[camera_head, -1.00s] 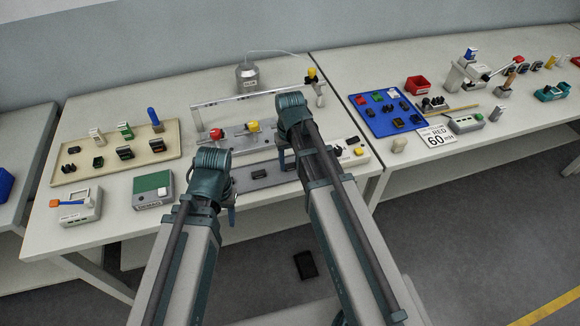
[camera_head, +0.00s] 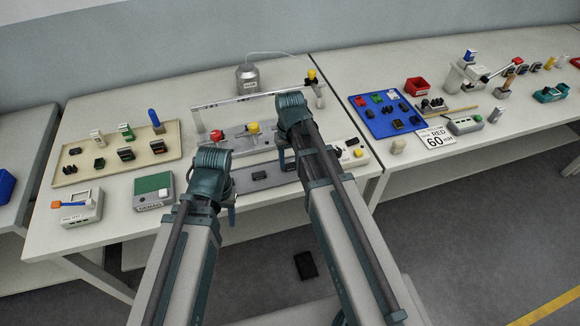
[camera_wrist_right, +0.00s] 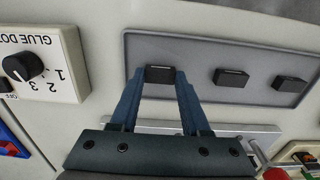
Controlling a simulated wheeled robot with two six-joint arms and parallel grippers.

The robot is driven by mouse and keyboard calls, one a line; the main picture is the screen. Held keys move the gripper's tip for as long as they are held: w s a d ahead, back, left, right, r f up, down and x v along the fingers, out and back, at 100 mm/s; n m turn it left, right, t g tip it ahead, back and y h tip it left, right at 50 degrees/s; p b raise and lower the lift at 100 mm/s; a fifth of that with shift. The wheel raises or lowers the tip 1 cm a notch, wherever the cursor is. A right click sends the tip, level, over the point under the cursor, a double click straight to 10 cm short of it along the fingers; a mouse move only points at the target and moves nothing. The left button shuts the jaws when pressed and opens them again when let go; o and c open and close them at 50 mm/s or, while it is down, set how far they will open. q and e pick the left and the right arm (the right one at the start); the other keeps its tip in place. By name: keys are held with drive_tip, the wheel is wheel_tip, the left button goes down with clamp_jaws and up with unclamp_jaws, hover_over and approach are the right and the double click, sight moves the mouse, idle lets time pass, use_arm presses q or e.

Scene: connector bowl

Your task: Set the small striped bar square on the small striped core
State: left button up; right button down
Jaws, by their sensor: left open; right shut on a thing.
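My right gripper (camera_wrist_right: 160,80) is shut on a small dark block (camera_wrist_right: 160,73) in the right wrist view, over one end of a grey plate (camera_wrist_right: 200,52). I cannot tell whether the block touches the plate, and no stripes show on it. Two more dark blocks, one in the middle (camera_wrist_right: 231,77) and one to the right (camera_wrist_right: 290,84), sit on the plate. In the head view the right gripper (camera_head: 282,160) is mostly behind its arm. My left gripper (camera_head: 231,207) is open at the table's front edge, partly hidden by its arm. I cannot pick out the striped bar or core.
A beige tray (camera_head: 78,178) with several parts stands at the left, with a green-topped box (camera_head: 153,188) in front. A fixture with red (camera_head: 216,135) and yellow (camera_head: 253,128) knobs is behind the plate. A glue-dot box (camera_wrist_right: 45,65) sits close beside the right gripper.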

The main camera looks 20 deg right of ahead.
sight(290, 165)
drive_tip(key=shift+r+p, duration=1.95)
drive_tip(key=shift+r, duration=0.2)
